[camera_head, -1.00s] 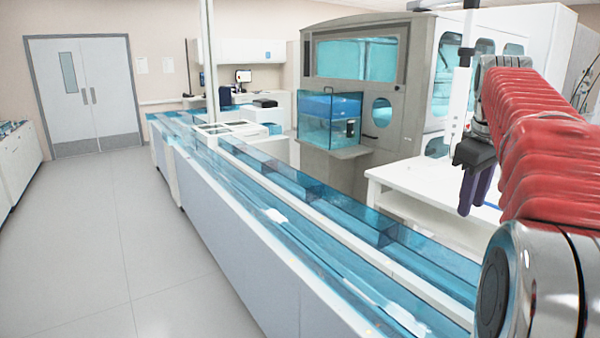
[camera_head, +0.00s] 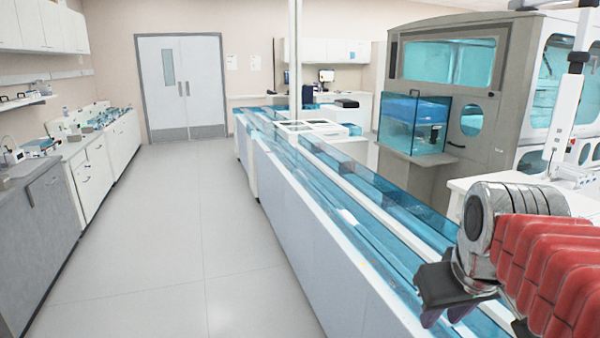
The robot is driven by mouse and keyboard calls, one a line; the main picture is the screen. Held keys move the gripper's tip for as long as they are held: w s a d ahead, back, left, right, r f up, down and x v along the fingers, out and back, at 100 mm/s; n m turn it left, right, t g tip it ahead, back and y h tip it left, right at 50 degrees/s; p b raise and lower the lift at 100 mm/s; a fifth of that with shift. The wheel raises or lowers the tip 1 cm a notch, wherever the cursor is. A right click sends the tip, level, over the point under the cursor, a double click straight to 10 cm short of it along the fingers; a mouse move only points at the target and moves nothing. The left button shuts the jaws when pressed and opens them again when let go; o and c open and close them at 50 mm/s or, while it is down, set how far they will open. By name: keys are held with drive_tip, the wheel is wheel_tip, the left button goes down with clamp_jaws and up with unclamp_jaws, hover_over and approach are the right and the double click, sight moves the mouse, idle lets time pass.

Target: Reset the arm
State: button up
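My arm, with its red ribbed sleeve, reaches in from the lower right of the head view. My gripper (camera_head: 446,308), dark grey to black, hangs from the arm's silver joint and points downward. In the picture it overlaps the near end of the long track counter (camera_head: 345,255). Nothing shows held in it. The gap between its fingers is not clear from this angle, and its lower right part is partly hidden by the sleeve.
The blue-covered track counter runs from lower right towards the back. A grey-beige machine (camera_head: 448,92) and a white table (camera_head: 465,184) stand right. White cabinets (camera_head: 92,180) line the left wall. The floor aisle (camera_head: 190,230) is clear up to the double doors (camera_head: 182,85).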

drive_tip(key=s+a+f+t+y, duration=0.1)
drive_tip(key=s+a+f, duration=0.6)
drive_tip(key=f, duration=0.2)
drive_tip(key=shift+s+a+f+m, duration=0.15)
drive_tip(key=shift+m, duration=0.15)
drive_tip(key=shift+s, duration=0.15)
